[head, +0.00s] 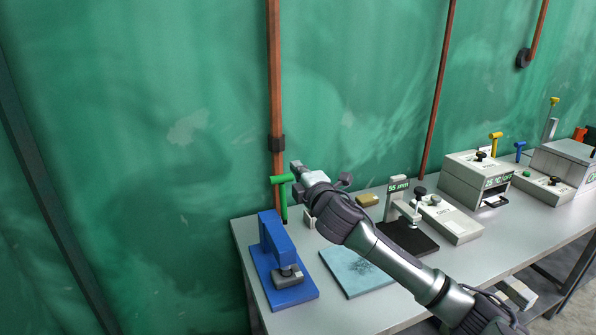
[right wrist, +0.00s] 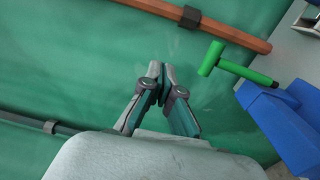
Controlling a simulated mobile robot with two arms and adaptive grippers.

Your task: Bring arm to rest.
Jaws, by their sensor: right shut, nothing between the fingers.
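My right arm reaches in from the lower right of the head view, over the grey table (head: 400,310). Its gripper (head: 297,167) is at the far left end of the table, near the green T-shaped handle (head: 283,195) and above the blue stand (head: 275,240). In the right wrist view the fingers (right wrist: 161,70) are shut with nothing between them. The green handle (right wrist: 213,58) and the blue stand (right wrist: 285,122) lie to the right of the fingers there, apart from them. My left gripper is not in view.
A light blue mat (head: 352,275) lies beside the blue stand. A device with a display and black base (head: 410,238) and several grey boxes (head: 470,175) stand farther right. Copper pipes (head: 274,90) run down the green wall behind. The space left of the table looks clear.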

